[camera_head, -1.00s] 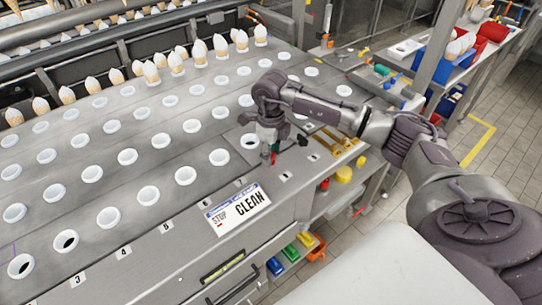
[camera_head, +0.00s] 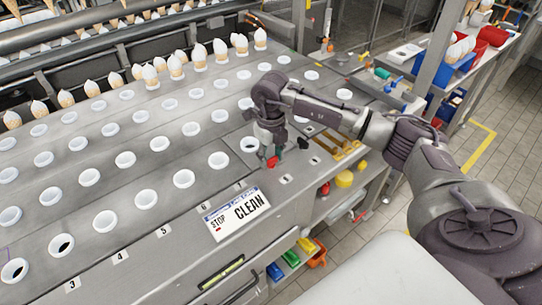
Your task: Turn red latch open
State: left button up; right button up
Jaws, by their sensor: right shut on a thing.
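The red latch (camera_head: 272,162) is a small red piece on the metal plate at the machine's near edge, just above the STOP CLEAN sign (camera_head: 237,211). My right gripper (camera_head: 271,150) points down at the plate and is shut on the red latch. The gripper covers much of the latch, so its exact angle is hard to tell. My left gripper does not show.
Rows of white-rimmed holes (camera_head: 125,159) cover the metal machine top. Wrapped cones (camera_head: 175,66) stand along the back. Yellow parts (camera_head: 344,179) lie on a shelf. A side table holds a blue bin (camera_head: 449,62).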

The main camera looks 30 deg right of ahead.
aim_at(271, 159)
jog(key=o, duration=1.1)
jog(key=shift+o, duration=0.2)
jog(key=shift+r, duration=0.2)
notch_tip(271, 159, up, 12)
jog(key=shift+f, duration=0.2)
jog(key=shift+f, duration=0.1)
